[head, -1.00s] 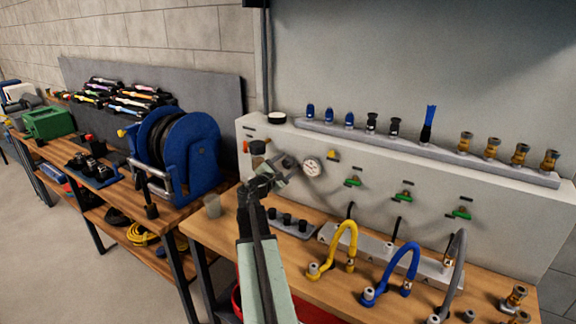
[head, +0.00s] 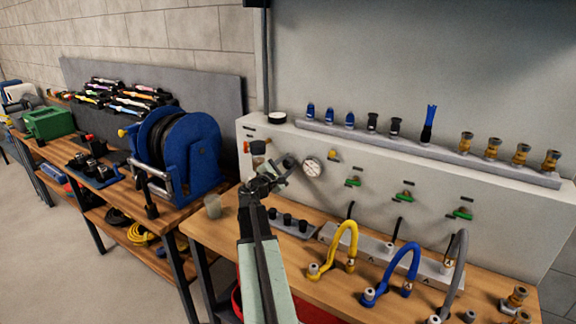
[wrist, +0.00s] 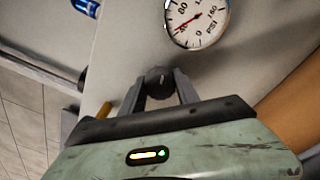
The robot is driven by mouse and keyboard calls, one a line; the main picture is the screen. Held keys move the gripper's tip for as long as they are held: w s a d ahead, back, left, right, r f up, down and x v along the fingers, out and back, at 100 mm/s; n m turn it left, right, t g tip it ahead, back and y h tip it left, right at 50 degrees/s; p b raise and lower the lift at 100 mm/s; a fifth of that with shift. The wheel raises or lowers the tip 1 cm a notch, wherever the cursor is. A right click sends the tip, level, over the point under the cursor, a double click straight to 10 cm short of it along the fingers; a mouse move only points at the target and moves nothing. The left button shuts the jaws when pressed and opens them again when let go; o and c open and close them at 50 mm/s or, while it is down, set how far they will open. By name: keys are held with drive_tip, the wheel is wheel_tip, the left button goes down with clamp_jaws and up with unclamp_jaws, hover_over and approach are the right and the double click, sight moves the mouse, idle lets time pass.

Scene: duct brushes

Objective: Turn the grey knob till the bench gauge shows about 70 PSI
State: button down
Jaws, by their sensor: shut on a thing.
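The grey knob (wrist: 159,79) sits between the two fingers of my gripper (wrist: 160,92) in the wrist view, with a finger against each side. In the head view my gripper (head: 285,166) reaches the panel just left of the gauge and mostly hides the knob. The round white bench gauge (head: 312,167) is on the panel right of the knob. It also shows in the wrist view (wrist: 203,20), turned and cut off at the top. Its red needle points to the lower left of that picture; I cannot read an exact value.
The white panel (head: 330,140) carries several green-handled valves (head: 404,196) to the right. Yellow (head: 345,240) and blue (head: 405,265) hoses stand on the wooden bench.

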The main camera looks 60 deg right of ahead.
drive_tip(key=m, duration=0.4)
drive_tip(key=shift+a+f, duration=0.1)
drive_tip(key=shift+m+b, duration=0.3)
drive_tip(key=shift+m, duration=1.9)
drive_tip(key=c, duration=0.9)
unclamp_jaws()
drive_tip(key=a, duration=0.7)
drive_tip(key=shift+a, duration=0.4)
drive_tip(key=shift+s, duration=0.1)
